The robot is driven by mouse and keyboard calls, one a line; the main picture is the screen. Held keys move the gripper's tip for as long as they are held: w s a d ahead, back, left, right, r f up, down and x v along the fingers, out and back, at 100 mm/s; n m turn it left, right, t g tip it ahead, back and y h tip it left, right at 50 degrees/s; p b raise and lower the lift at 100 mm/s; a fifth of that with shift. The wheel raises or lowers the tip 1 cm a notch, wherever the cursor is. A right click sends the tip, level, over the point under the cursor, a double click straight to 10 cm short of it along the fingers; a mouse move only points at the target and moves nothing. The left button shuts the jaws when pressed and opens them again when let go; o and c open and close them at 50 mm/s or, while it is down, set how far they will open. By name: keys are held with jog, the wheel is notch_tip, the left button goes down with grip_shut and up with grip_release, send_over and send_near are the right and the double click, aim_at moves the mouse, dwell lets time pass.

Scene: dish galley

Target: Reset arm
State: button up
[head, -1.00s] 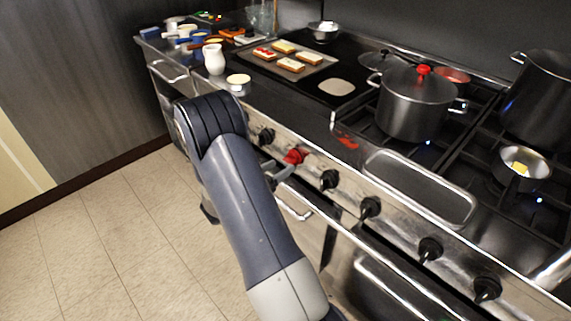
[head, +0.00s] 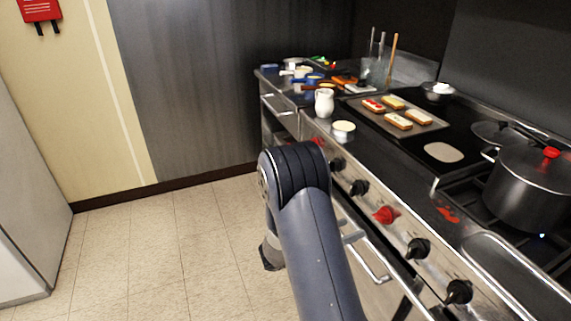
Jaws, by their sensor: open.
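My arm (head: 315,240) rises from the bottom of the head view, bent at a dark ribbed joint (head: 295,172) in front of the stove. A short grey and black part of my arm (head: 270,252) shows below that joint, over the floor. My gripper's fingers are not visible; the arm hides what lies behind it. I see nothing held.
On top are a white pitcher (head: 324,103), a tray of toasts (head: 430,127) and a lidded pot (head: 530,190). The tiled floor (head: 170,245) on the left is clear.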

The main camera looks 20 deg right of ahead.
aim_at(377, 219)
jog(key=d, duration=1)
jog(key=shift+w+d+p, duration=0.15)
jog(key=shift+w+p, duration=0.15)
jog(key=shift+w, duration=0.05)
